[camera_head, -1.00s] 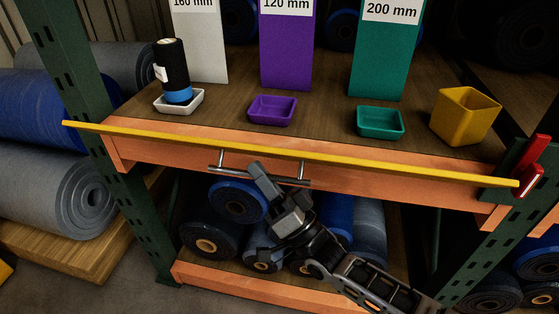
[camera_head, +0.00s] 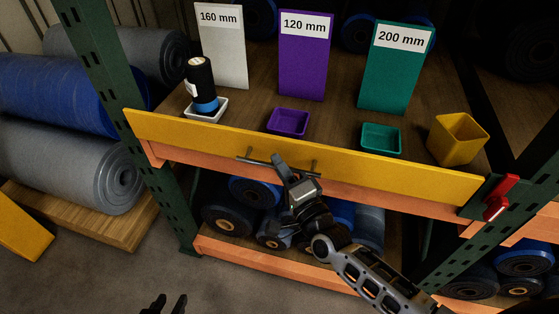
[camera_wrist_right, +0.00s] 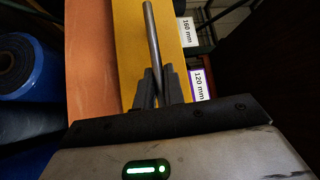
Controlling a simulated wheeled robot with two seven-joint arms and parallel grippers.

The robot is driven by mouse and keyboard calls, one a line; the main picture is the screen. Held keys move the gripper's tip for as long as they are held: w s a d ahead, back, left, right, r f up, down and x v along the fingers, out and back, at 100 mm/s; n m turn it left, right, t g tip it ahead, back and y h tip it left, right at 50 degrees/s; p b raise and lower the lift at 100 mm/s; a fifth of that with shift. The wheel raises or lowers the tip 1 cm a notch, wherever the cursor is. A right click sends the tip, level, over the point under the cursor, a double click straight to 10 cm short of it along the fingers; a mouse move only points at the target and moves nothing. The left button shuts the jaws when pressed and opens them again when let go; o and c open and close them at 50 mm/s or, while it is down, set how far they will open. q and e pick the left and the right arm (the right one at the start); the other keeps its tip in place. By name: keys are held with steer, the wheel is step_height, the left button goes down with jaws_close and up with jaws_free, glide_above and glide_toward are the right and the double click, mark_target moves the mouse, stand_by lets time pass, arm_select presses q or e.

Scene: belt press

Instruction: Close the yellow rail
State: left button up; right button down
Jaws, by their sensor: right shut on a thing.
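The yellow rail (camera_head: 300,152) runs along the front edge of the shelf, its broad face turned towards me in the head view. A grey bar handle (camera_head: 252,160) is fixed to its face near the middle. My right gripper (camera_head: 282,168) is shut on this handle. In the right wrist view the handle (camera_wrist_right: 150,45) runs between the fingers (camera_wrist_right: 158,90), with the yellow rail (camera_wrist_right: 127,50) behind. A red latch (camera_head: 500,197) stands at the rail's right end on the green post; whether it touches the rail is unclear. My left gripper (camera_head: 168,304) is open and empty at the bottom edge.
Behind the rail, the shelf holds a white tray (camera_head: 221,110) with a black-and-blue bottle (camera_head: 200,80), a purple tray (camera_head: 288,122), a teal tray (camera_head: 381,139) and a yellow bin (camera_head: 457,140). Green posts (camera_head: 110,90) flank the shelf. Rolls lie below.

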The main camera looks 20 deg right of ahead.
steer(key=shift+w, duration=0.1)
steer(key=c, duration=1.5)
jaws_free()
steer(key=shift+d, duration=0.1)
steer(key=b+v, duration=0.1)
steer(key=v, duration=1.5)
steer(key=shift+r+b, duration=0.25)
steer(key=shift+b, duration=0.15)
steer(key=s+a+f+n+g+h, duration=0.2)
steer(key=s+f+n+g, duration=0.2)
steer(key=f+n+g, duration=0.4)
steer(key=f+n, duration=0.1)
steer(key=n, duration=0.6)
steer(key=shift+a+n+g, duration=0.3)
steer(key=shift+n+g, duration=0.1)
